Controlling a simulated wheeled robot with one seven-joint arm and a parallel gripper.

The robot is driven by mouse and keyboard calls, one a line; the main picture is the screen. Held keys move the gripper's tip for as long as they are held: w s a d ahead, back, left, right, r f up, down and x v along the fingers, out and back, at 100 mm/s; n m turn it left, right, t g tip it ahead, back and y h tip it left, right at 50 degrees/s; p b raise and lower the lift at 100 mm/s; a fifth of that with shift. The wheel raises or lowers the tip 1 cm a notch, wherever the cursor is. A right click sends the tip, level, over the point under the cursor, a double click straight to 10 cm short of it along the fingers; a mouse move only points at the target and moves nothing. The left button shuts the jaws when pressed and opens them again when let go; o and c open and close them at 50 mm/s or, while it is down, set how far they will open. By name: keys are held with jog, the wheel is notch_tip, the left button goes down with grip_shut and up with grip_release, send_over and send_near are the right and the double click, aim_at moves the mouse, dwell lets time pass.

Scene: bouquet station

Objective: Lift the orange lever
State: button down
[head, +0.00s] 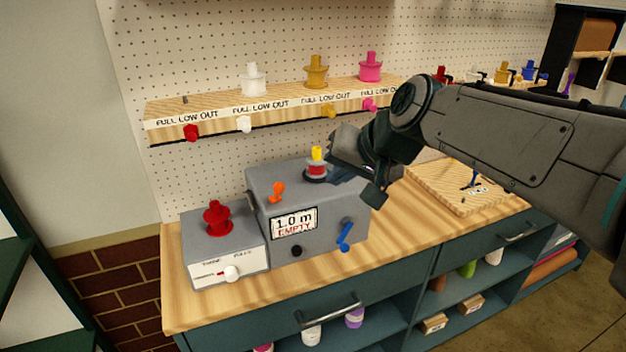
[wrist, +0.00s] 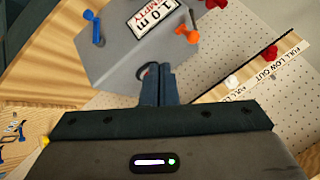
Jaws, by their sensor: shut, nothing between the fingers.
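The orange lever (head: 277,191) stands on the top left of a grey machine (head: 333,242) on the wooden counter. It also shows in the wrist view (wrist: 187,35), upper right of the gripper. My gripper (wrist: 158,66) is shut and empty, its fingers close together over the machine's top. In the head view my gripper (head: 340,180) is to the right of the orange lever and apart from it, partly hidden behind my arm.
A blue crank (head: 345,236) and black knob (head: 296,251) are on the machine's front, beside a label reading "1.0 m EMPTY" (head: 294,223). A smaller grey box (head: 222,245) with a red spool (head: 217,218) stands left. A shelf (head: 215,116) with spools hangs behind. A wooden board (head: 455,190) lies right.

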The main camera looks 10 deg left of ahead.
aim_at(277, 191)
jog(key=w+a+f+p, duration=0.2)
jog(key=w+a+f, duration=0.2)
jog(key=a+f, duration=0.2)
jog(key=shift+w+a+f, duration=0.15)
jog(key=shift+w+a, duration=0.05)
jog(key=shift+a, duration=1.1)
jog(key=shift+p, duration=0.35)
jog(key=shift+w+a+r+p, duration=0.1)
jog(key=shift+w+r+p, duration=0.1)
jog(key=shift+p, duration=0.3)
